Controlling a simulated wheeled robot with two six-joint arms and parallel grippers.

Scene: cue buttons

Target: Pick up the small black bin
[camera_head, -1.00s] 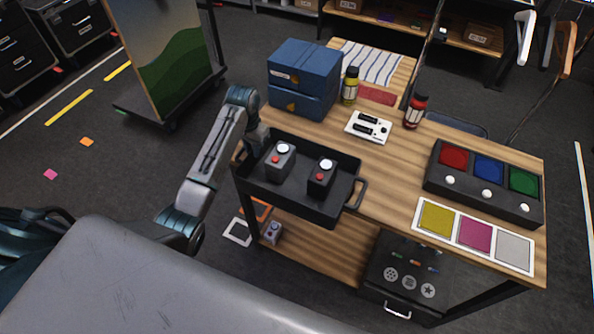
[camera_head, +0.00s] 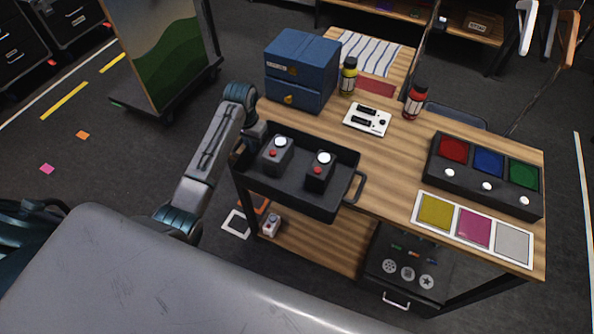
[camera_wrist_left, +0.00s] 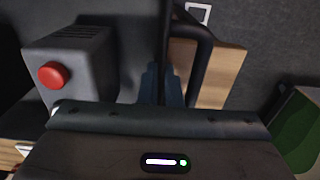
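The small black bin (camera_head: 322,205) is a shallow tray with a loop handle at each end, standing at the left end of the wooden table. It holds a grey button box (camera_head: 277,156) and a black button box (camera_head: 318,174), each with a red button. My left gripper (camera_head: 246,149) is at the bin's left handle, partly hidden by the wrist. My right gripper is out of view.
A blue box stack (camera_head: 302,70) stands behind the bin. A yellow bottle (camera_head: 348,76), a red bottle (camera_head: 415,101) and a white switch panel (camera_head: 367,119) are behind and right. A three-colour button console (camera_head: 485,175) and colour cards (camera_head: 474,228) lie at the right.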

